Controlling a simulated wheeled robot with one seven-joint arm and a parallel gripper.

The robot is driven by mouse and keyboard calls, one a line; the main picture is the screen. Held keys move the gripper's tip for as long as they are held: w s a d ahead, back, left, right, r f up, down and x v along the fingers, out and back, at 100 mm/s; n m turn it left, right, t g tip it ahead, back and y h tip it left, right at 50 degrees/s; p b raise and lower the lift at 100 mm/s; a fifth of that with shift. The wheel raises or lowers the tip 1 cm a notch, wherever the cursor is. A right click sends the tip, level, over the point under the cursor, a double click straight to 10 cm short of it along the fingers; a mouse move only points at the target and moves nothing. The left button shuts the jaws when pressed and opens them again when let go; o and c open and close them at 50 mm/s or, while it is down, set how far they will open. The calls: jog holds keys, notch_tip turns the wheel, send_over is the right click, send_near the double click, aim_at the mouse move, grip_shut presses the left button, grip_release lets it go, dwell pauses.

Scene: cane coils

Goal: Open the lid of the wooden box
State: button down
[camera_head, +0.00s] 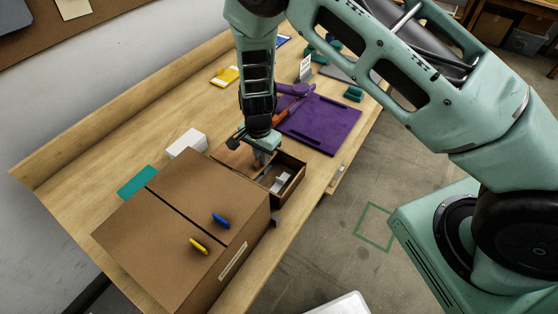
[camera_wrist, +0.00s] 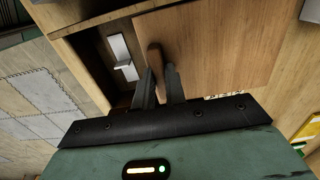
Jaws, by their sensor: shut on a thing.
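The wooden box (camera_head: 293,193) stands on the workbench, just behind the large cardboard box. Its flat wooden lid (camera_head: 232,157) covers the left part, and the right part of the box is uncovered. A light grey or white piece (camera_head: 281,182) shows inside. In the wrist view the lid (camera_wrist: 225,45) lies right of the uncovered part, and the same light piece (camera_wrist: 122,55) shows beside it. My gripper (camera_head: 262,160) points down over the box. In the wrist view its fingers (camera_wrist: 158,82) are closed on the brown lid handle (camera_wrist: 155,57) near the lid's edge.
The large cardboard box (camera_head: 165,225), with a blue and a yellow piece on top, stands close in front. A purple board (camera_head: 318,124) lies behind right. A white block (camera_head: 186,143) and teal sheet (camera_head: 138,182) are at left. Bench space at far left is clear.

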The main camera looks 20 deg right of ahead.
aim_at(249, 156)
jog(key=w+a, duration=0.1)
jog(key=w, duration=0.1)
jog(key=w+a, duration=0.1)
jog(key=w, duration=0.1)
jog(key=shift+a+b, duration=0.3)
jog(key=shift+a, duration=0.1)
jog(key=c, duration=1.4)
grip_release()
jog(key=shift+c, duration=0.2)
notch_tip(249, 156, up, 18)
jog(key=b, duration=0.5)
jog(key=shift+f, duration=0.25)
